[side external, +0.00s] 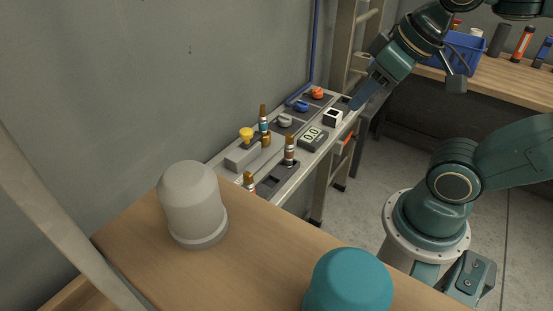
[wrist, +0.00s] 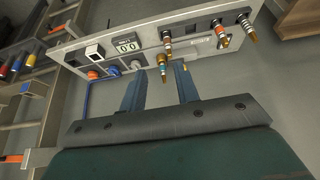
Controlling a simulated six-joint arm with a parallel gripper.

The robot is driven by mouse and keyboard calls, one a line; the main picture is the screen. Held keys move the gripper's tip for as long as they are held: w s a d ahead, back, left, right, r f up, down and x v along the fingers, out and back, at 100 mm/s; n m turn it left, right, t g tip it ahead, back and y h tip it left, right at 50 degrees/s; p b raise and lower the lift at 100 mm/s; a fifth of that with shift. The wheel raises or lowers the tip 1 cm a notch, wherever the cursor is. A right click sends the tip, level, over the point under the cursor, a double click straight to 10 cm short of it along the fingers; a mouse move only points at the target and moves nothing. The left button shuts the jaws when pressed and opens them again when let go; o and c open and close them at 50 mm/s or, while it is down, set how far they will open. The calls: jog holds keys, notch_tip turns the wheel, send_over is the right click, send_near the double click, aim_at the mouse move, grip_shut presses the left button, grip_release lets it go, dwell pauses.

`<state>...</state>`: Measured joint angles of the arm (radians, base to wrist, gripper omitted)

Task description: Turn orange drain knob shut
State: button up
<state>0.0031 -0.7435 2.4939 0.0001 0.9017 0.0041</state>
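The orange drain knob (side external: 317,93) sits on a dark plate at the far end of the grey bench panel. In the wrist view the orange knob (wrist: 93,74) is left of my fingers. My gripper (side external: 359,104) is beside the panel's far right end, apart from the knob. In the wrist view my gripper (wrist: 160,82) has its two blue fingers well apart, with nothing held between them. The knob's exact angle is too small to read.
A blue knob (side external: 301,105), a grey knob (side external: 285,121) and a yellow knob (side external: 246,134) line the panel. A display (side external: 312,136) reads 0.0. A white box (side external: 333,117) stands near the orange knob. Upright brass fittings (side external: 289,150) stand nearer the camera.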

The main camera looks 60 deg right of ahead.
jog(key=o, duration=0.4)
jog(key=shift+w+d+r, duration=0.1)
jog(key=shift+w+r, duration=0.05)
jog(key=shift+w, duration=0.1)
jog(key=shift+c, duration=0.2)
jog(key=shift+o, duration=0.6)
jog(key=w+d+r+m+g, duration=0.1)
jog(key=w+d+r+m, duration=0.2)
jog(key=w, duration=0.4)
jog(key=shift+w+d+m+h, duration=0.3)
jog(key=shift+d+m+h, duration=0.1)
jog(key=shift+d+m, duration=0.2)
jog(key=m+g, duration=0.5)
jog(key=m, duration=0.7)
send_over(317, 90)
notch_tip(317, 90, down, 9)
jog(key=shift+y, duration=0.4)
jog(key=shift+f, duration=0.2)
notch_tip(317, 90, down, 13)
jog(key=shift+f, duration=0.2)
jog(key=shift+d, duration=0.1)
